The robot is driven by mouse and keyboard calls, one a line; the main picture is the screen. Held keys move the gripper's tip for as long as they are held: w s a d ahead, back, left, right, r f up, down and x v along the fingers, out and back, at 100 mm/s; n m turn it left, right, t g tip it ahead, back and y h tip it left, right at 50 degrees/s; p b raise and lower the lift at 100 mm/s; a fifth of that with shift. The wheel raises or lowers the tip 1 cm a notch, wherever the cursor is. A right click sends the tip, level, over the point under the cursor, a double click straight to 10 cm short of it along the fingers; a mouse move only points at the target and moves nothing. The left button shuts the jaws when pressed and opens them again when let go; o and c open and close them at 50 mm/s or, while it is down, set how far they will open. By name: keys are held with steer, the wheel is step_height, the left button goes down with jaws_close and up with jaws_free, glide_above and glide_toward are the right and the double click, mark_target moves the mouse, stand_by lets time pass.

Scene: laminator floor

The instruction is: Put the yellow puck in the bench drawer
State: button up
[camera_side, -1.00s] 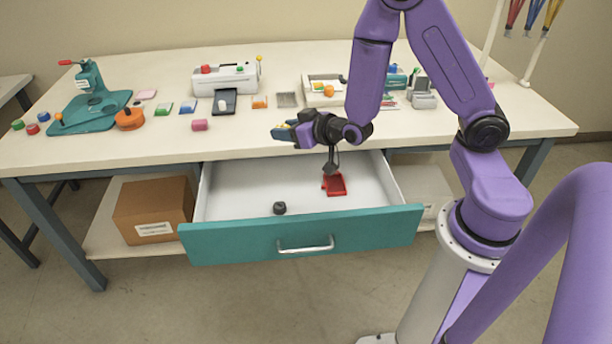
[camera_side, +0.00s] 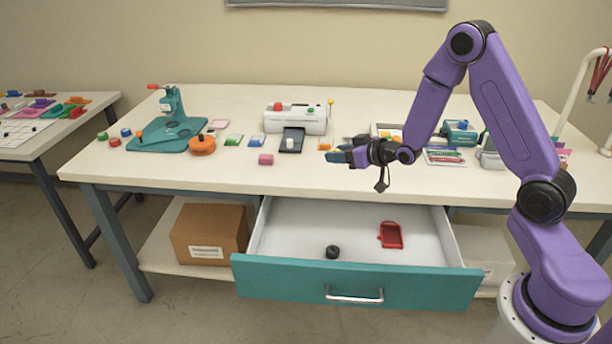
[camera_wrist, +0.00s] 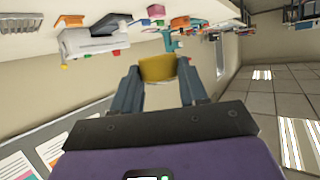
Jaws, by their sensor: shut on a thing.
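The yellow puck (camera_wrist: 158,68) is between the two fingers of my gripper (camera_wrist: 160,78) in the wrist view, and the gripper is shut on it. The bench drawer (camera_side: 356,286), with a teal front, is pulled open. Inside it lie a small black round thing (camera_side: 332,252) and a red tray (camera_side: 391,235), with bare white floor around them.
On the bench top (camera_side: 230,180) stand a teal press (camera_side: 172,132), an orange round thing (camera_side: 202,145), a white machine (camera_side: 296,118), a phone-like dark stand (camera_side: 291,140) and a pink block (camera_side: 265,160). A cardboard box (camera_side: 209,234) sits on the lower shelf left of the drawer.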

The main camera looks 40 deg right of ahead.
stand_by(0.3)
steer(key=d+x, duration=0.2)
steer(key=x, duration=0.7)
glide_above(310, 177)
steer(key=f, duration=0.5)
steer(key=shift+s+f, duration=0.25)
steer(key=shift+f, duration=0.1)
steer(key=shift+w+f, duration=0.2)
steer(key=shift+f, duration=0.7)
steer(key=shift+w+f, duration=0.2)
steer(key=shift+f, duration=0.7)
steer(key=shift+f, duration=0.15)
steer(key=o, duration=1)
steer(key=shift+o, duration=0.2)
steer(key=shift+f, duration=0.1)
